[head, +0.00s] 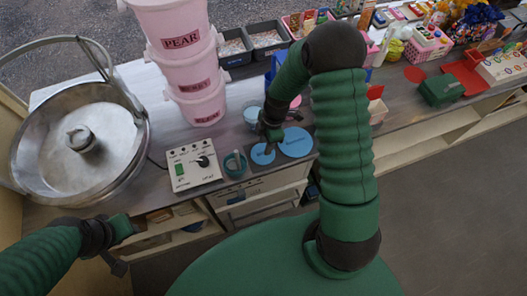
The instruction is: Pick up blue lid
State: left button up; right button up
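Two flat blue discs that look like lids lie on the grey counter. The larger blue lid (298,143) is on the right, and the smaller blue lid (261,157) is beside it on the left. Both carry dark lettering too small to read. My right gripper (269,146) points down over the smaller lid, near its upper right edge. Its fingers are dark and small, and I cannot tell whether they touch the lid or are open. My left gripper (128,238) is low at the left, in front of the counter and away from the lids.
A control box (194,165) and a teal cup (235,163) stand left of the lids. Stacked pink buckets (183,45) and a large metal bowl (80,135) are further left. A light blue tub (252,114) stands behind. A green box (441,90) is at right.

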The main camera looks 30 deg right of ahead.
aim_at(263, 151)
jog(key=f, duration=0.3)
jog(key=shift+a, duration=0.3)
jog(key=shift+w+a+f+p, duration=0.1)
jog(key=shift+f+p, duration=0.15)
jog(key=shift+p, duration=0.05)
jog(key=shift+a, duration=0.15)
grip_shut()
